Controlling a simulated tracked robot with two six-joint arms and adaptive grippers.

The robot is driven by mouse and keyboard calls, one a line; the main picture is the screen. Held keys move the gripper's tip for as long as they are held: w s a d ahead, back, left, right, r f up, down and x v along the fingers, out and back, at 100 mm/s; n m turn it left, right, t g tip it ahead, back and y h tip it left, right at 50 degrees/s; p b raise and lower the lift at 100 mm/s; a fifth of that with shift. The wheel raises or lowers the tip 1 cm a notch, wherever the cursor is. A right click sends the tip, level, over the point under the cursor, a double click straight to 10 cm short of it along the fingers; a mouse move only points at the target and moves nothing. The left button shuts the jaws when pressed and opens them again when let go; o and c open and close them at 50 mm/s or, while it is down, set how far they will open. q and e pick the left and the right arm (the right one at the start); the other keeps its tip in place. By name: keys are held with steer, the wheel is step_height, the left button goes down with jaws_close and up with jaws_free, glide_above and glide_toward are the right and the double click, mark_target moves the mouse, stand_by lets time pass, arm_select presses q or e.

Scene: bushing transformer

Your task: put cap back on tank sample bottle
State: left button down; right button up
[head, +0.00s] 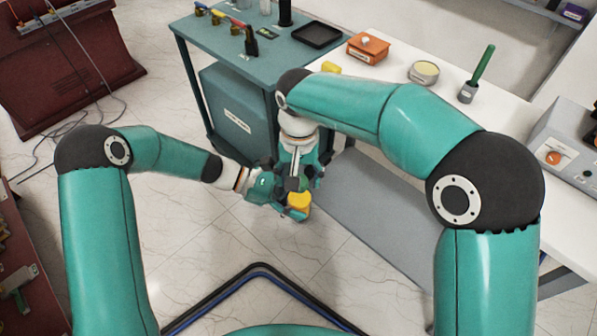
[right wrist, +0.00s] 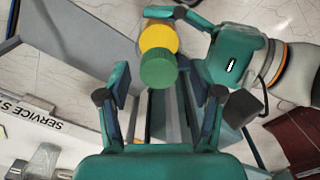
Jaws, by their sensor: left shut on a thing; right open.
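The yellow sample bottle (head: 299,201) is held off the floor in my left gripper (head: 291,205). It also shows in the right wrist view (right wrist: 158,37), with the left fingers at its side. A green cap (right wrist: 158,70) sits at the bottle's top end, in line with it; I cannot tell whether it is seated. The cap shows small in the head view (head: 304,184). My right gripper (right wrist: 165,100) is open, its fingers on either side of the cap and apart from it. In the head view the right gripper (head: 298,174) points down above the bottle and partly hides it.
A teal table (head: 215,50) with a black tray (head: 316,35) stands at the back. The white bench (head: 395,82) on the right carries an orange box (head: 368,47), a round dish (head: 423,72) and a green-handled tool (head: 483,68). Floor below the grippers is clear.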

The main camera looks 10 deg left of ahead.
step_height(320, 180, up, 12)
stand_by(0.6)
steer(key=shift+w+f, duration=0.1)
steer(key=w+d+f+y, duration=0.2)
steer(key=d+f, duration=0.2)
steer(key=f, duration=0.9)
steer(key=w+d+f+y, duration=0.15)
steer(key=d+f, duration=0.25)
steer(key=f, duration=1)
steer(key=s+d+f, duration=0.2)
steer(key=s+f, duration=0.2)
steer(key=s, duration=0.3)
steer(key=s+d+f+m, duration=0.1)
steer(key=s+d+f, duration=0.2)
steer(key=s, duration=0.4)
steer(key=s+d+f+m, duration=0.1)
steer(key=s+d+f, duration=0.2)
steer(key=s+f, duration=0.2)
steer(key=s, duration=0.2)
steer(key=shift+s+d+t, duration=0.2)
steer(key=shift+s+t, duration=0.1)
steer(key=shift+s, duration=0.05)
